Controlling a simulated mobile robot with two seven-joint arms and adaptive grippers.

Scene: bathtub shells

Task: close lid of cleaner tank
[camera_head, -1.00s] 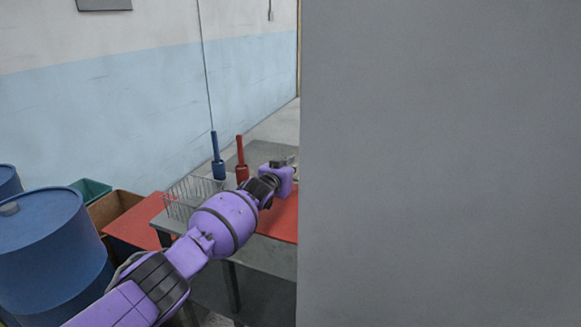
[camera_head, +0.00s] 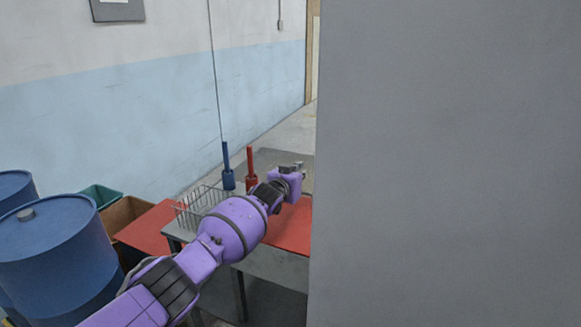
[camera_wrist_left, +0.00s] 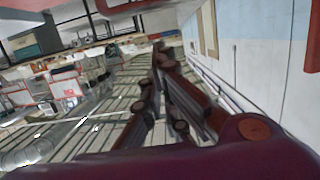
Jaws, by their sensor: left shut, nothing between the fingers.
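My left gripper (camera_head: 291,167) is at the end of my purple left arm, in the middle of the head view. It is small there, above the far end of a red-topped bench, and seems to touch nothing. In the left wrist view its dark fingers (camera_wrist_left: 160,55) are shut and empty. A large flat grey panel (camera_head: 450,165) fills the right half of the head view, close to the camera and right of the gripper. I cannot tell whether it belongs to the cleaner tank. No lid or tank can be clearly made out. My right gripper is not in view.
The bench's red top (camera_head: 292,228) lies under my left arm. A wire basket (camera_head: 200,205), a blue brush-like tool (camera_head: 227,178) and a red one (camera_head: 251,180) stand beyond the arm. Blue drums (camera_head: 52,255) stand at left, beside a brown box (camera_head: 125,213).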

